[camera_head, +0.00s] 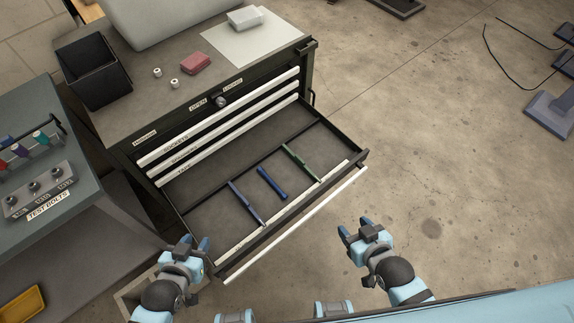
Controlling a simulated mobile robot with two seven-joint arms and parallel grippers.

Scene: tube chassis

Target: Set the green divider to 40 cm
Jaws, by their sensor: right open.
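The green divider (300,163) stands across the open drawer (207,190) in its right part. A blue divider (246,204) stands across the drawer further left. A short dark blue object (271,183) lies on the drawer floor between the two dividers. A pale strip (240,238) runs along the inside of the drawer front; its marks are too small to read. My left gripper (194,243) is open and empty by the drawer's front left corner. My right gripper (356,228) is open and empty in front of the drawer's right part, apart from the green divider.
The tool cabinet's top holds a black bin (93,70), a red block (196,64), two small white pieces and a pale box (245,17). A bench with test bolts (39,190) stands at the left.

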